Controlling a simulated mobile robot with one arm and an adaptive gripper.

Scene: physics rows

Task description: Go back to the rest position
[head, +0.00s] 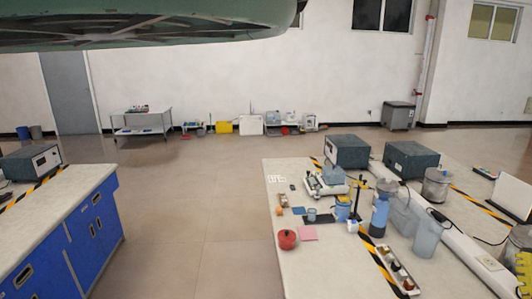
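My gripper is not in the head view, and no arm link can be made out for certain. Whether the gripper is open or holds something is not shown. The task names no object. The closest furniture is a pale-topped lab bench (279,218) at the right and a blue-fronted bench (92,228) at the left.
The right bench carries a red pot (287,240), a pink square (308,233), a blue bottle (380,215), clear containers (427,238) and grey boxes (347,151). Open floor (205,215) lies between the benches. A wheeled cart (142,122) stands by the far wall.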

